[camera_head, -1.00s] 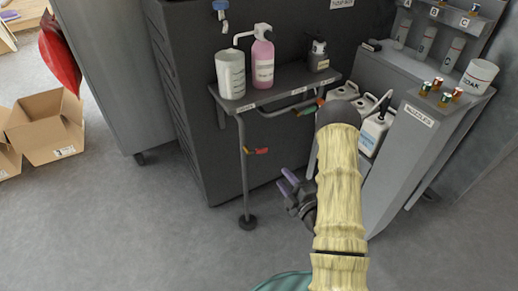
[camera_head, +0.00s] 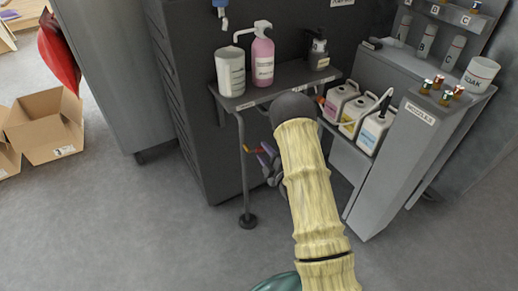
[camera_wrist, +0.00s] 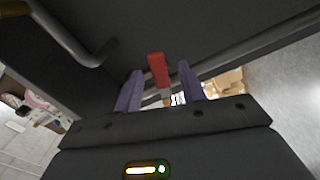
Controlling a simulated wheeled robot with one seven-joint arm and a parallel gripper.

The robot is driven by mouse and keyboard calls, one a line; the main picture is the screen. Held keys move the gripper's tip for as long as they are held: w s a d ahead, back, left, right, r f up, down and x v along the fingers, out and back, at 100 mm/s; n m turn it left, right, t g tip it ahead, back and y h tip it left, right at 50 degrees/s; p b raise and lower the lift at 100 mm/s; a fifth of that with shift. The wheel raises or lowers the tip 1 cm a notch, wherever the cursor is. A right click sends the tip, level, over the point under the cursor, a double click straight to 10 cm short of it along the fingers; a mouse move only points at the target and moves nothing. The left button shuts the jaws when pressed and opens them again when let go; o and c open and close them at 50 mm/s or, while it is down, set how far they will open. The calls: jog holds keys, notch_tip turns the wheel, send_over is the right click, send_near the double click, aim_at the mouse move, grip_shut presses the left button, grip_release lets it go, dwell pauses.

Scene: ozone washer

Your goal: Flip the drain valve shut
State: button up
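A small lever with a red end and a yellow-orange end (camera_head: 246,148) sits on the thin vertical pipe under the shelf. In the wrist view its red handle (camera_wrist: 157,68) stands in the gap between my fingertips. My gripper (camera_head: 267,156), with purple fingers, is open just right of this pipe. The fingers lie one on each side of the red handle, apart from it as far as I can see. Neither view shows a label naming this valve. My arm hides part of the space under the shelf.
The shelf (camera_head: 270,92) above carries a white cup (camera_head: 230,75), a pink pump bottle (camera_head: 262,60) and a dark bottle (camera_head: 318,55). White jugs (camera_head: 375,128) stand to the right beside a grey cabinet. A cardboard box (camera_head: 45,125) lies far left. The floor in front is clear.

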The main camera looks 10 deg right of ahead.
aim_at(262, 151)
jog(key=x, duration=0.4)
jog(key=shift+w+b, duration=0.1)
jog(key=shift+b, duration=0.25)
grip_shut()
